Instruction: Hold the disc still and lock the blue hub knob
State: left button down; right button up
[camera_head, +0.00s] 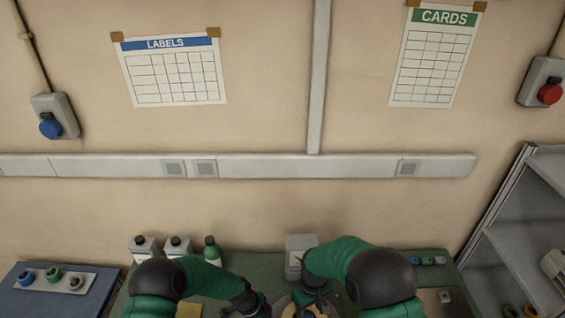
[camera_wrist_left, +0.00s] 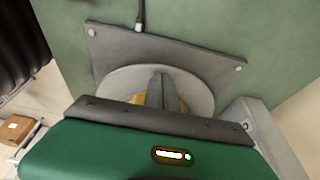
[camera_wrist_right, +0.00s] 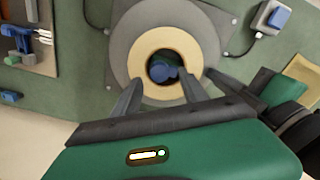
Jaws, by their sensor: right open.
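The grey disc (camera_wrist_right: 198,22) carries a tan ring (camera_wrist_right: 195,45) with a dark opening, and the blue hub knob (camera_wrist_right: 165,73) shows inside it. My right gripper (camera_wrist_right: 160,82) is open, its fingers apart at either side of the opening, with the knob between them in the picture. Contact cannot be told. My left gripper (camera_wrist_left: 163,72) has its fingers together over the disc (camera_wrist_left: 115,80). Whether anything is between them is hidden. In the right wrist view its fingers reach the disc from the right. In the head view the disc is mostly hidden by my arms.
The disc sits on a bolted grey plate (camera_wrist_left: 215,58) on the green table. A grey box with a blue button (camera_wrist_right: 271,17) is beside it. Bottles (camera_head: 211,250) and a grey box (camera_head: 300,243) stand behind. A tool tray (camera_wrist_right: 35,62) lies left in the right wrist view.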

aim_at(309, 316)
jog(key=shift+f, duration=1.55)
jog(key=n, duration=0.4)
jog(key=shift+n, duration=0.3)
jog(key=n, duration=0.2)
jog(key=shift+n, duration=0.4)
jog(key=n, duration=0.5)
jog(key=shift+d, duration=0.1)
jog(key=n, duration=0.6)
jog(key=shift+n, duration=0.4)
jog(key=n, duration=0.5)
jog(key=shift+f, duration=0.15)
